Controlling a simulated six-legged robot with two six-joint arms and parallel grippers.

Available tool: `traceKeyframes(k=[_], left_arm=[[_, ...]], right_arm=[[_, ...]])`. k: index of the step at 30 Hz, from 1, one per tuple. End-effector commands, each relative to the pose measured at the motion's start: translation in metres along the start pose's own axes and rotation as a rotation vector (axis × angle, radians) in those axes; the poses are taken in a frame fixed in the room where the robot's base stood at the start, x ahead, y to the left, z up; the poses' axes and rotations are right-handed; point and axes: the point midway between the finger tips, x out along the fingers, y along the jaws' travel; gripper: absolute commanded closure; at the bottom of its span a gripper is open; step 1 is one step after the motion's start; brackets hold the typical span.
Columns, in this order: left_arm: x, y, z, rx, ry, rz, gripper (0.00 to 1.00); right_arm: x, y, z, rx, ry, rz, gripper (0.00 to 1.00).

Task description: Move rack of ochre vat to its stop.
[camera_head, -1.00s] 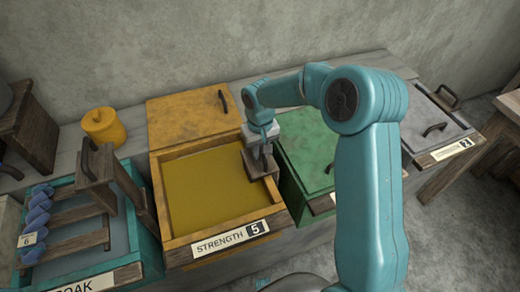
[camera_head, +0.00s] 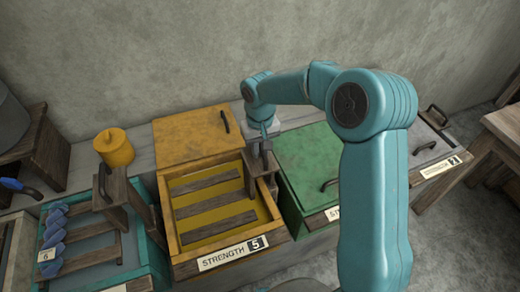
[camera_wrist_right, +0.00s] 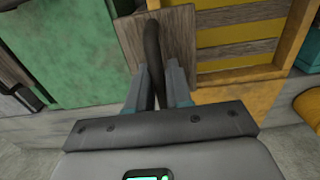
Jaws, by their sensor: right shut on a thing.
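The ochre vat (camera_head: 173,228) stands open in the head view, with a "STRENGTH 5" label on its front. Its rack (camera_head: 214,204) shows as several wooden slats across the yellow liquid, joined to a wooden upright (camera_head: 262,165) on the right side. My right gripper (camera_head: 262,143) is at the top of this upright. In the right wrist view, my right gripper (camera_wrist_right: 156,88) is shut on the dark curved rack handle (camera_wrist_right: 152,50). The rack carries no yarn that I can see. My left gripper is out of view.
The ochre lid (camera_head: 190,137) lies behind the vat. A lidded green vat (camera_head: 312,160) is close on the right. A teal soak vat (camera_head: 155,265) with a wooden rack and blue hanks (camera_head: 52,232) is on the left. A yellow canister (camera_head: 114,148) stands behind it.

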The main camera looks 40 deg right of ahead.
Motion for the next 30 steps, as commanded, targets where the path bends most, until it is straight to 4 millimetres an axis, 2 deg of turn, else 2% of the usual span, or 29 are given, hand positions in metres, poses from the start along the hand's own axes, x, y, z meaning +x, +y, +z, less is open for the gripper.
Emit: traceKeyframes(k=[1,15,20,28,29,30], left_arm=[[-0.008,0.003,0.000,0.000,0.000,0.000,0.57],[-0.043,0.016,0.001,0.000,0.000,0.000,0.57],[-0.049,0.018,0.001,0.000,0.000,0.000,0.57],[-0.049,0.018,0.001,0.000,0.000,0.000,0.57],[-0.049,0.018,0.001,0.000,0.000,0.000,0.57],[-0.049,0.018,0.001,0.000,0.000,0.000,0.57]], right_arm=[[-0.012,0.000,-0.001,0.000,0.004,0.000,1.00],[-0.063,0.000,-0.001,-0.001,0.005,0.000,1.00],[-0.072,0.000,-0.001,-0.001,0.005,0.000,1.00],[-0.073,0.000,-0.002,0.000,0.008,0.000,1.00],[-0.074,0.000,-0.002,0.000,0.008,0.000,0.71],[-0.073,0.000,-0.002,0.000,0.008,0.000,0.57]])
